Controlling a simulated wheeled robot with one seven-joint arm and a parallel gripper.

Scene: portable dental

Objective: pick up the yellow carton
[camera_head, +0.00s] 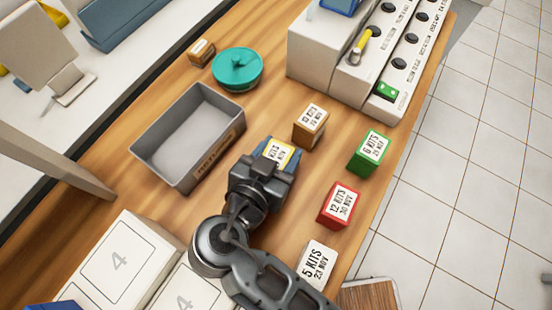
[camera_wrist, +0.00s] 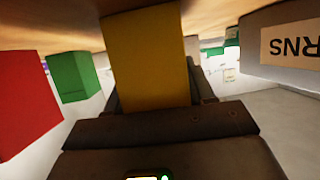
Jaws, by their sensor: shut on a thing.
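The yellow carton (camera_head: 280,153) has a white printed label on top and stands on the wooden table's middle, right of the grey bin. My gripper (camera_head: 272,163) reaches over it from the front and is shut on it, hiding much of its body. In the wrist view the carton (camera_wrist: 146,60) shows as a plain yellow block held upright at my gripper (camera_wrist: 150,103). I cannot tell whether its base is clear of the table.
The grey bin (camera_head: 142,148) is close on the left. A brown carton (camera_head: 310,128), green carton (camera_head: 370,153), red carton (camera_head: 339,205) and white carton (camera_head: 316,265) stand to the right. A teal pot (camera_head: 237,70) and a grey machine (camera_head: 330,50) are behind.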

